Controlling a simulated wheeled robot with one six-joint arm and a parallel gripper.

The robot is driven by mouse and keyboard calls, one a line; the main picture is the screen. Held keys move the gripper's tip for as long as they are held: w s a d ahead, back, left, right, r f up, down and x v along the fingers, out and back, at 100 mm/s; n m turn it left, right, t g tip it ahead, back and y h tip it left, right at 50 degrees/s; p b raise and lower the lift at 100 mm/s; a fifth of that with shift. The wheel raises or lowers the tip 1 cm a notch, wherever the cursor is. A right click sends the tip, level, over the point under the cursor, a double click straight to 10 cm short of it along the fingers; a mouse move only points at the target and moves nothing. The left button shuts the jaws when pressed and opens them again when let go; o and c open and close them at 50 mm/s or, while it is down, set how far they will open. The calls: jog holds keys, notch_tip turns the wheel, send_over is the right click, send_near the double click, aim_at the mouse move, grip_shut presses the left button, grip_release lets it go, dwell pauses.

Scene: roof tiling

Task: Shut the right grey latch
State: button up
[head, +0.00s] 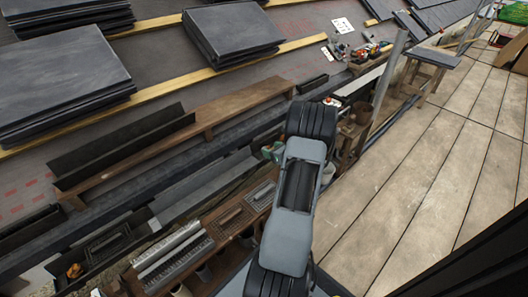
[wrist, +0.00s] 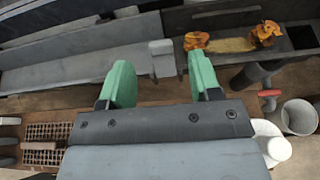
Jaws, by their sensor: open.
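My gripper (wrist: 157,80) is open, its two green fingers apart and nothing between them that I can see held. In the wrist view a small light-grey block (wrist: 161,47), which looks like the grey latch, sits on the gutter edge just beyond the gap between the fingertips. The fingers look apart from it. Whether it is open or shut I cannot tell. The grey gutter (wrist: 80,68) runs left from it. In the head view the green fingers (head: 272,152) show partly behind my arm, beside the gutter (head: 195,185); the latch is hidden there.
Orange leaves (wrist: 266,32) lie in the trough right of the block. Round pipe ends (wrist: 298,117) and a red-handled tool (wrist: 270,94) are at lower right. Slate stacks (head: 232,32) lie on the roof. The plank deck (head: 400,185) at right is mostly clear.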

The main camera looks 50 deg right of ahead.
jog(key=shift+b+x, duration=0.8)
jog(key=shift+x, duration=2.05)
jog(key=shift+r, duration=0.1)
jog(key=c, duration=0.9)
